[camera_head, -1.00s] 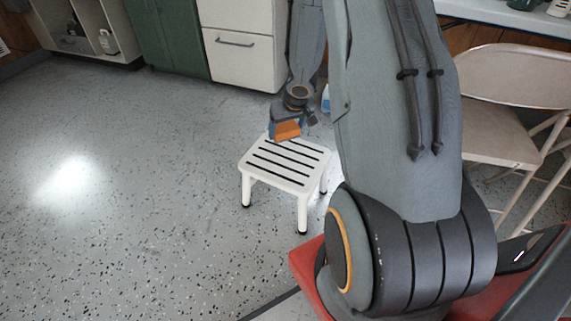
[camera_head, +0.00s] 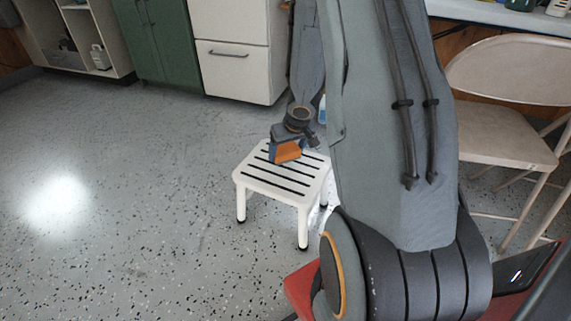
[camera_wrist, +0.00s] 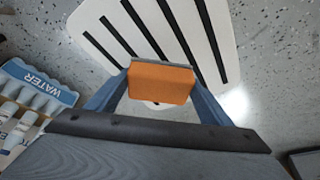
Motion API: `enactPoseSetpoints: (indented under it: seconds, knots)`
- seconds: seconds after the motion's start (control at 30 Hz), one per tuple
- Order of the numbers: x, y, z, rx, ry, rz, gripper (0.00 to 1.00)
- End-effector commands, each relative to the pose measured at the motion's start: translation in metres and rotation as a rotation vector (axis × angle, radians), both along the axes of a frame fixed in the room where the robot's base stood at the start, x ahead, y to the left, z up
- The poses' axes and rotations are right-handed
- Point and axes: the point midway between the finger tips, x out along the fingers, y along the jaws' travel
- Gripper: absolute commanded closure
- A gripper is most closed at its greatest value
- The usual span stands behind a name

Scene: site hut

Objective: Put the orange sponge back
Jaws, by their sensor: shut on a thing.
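The orange sponge (camera_head: 287,152) is between the fingers of my gripper (camera_head: 284,155), over the white slatted step stool (camera_head: 262,187) in the head view. In the wrist view the sponge (camera_wrist: 160,83) is an orange block with a grey edge, held between the two blue-grey fingers of my gripper (camera_wrist: 158,88). My gripper is shut on it. The stool top (camera_wrist: 110,28) fills the upper middle of the wrist view, beyond the sponge. I cannot tell whether the sponge touches the stool.
A pack of water bottles (camera_wrist: 38,92) lies left in the wrist view. A beige folding chair (camera_head: 508,140) stands right. White drawers (camera_head: 236,65), a green cabinet (camera_head: 158,40) and an open shelf unit (camera_head: 100,35) line the back. The speckled floor (camera_head: 120,180) on the left is clear.

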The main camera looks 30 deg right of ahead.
Motion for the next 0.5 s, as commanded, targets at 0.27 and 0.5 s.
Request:
enactPoseSetpoints:
  seconds: [0.27, 0.5]
  knots:
    - [0.002, 0.000, -0.020, 0.000, -0.001, 0.000, 0.44]
    - [0.001, 0.000, -0.040, 0.000, 0.000, -0.001, 0.44]
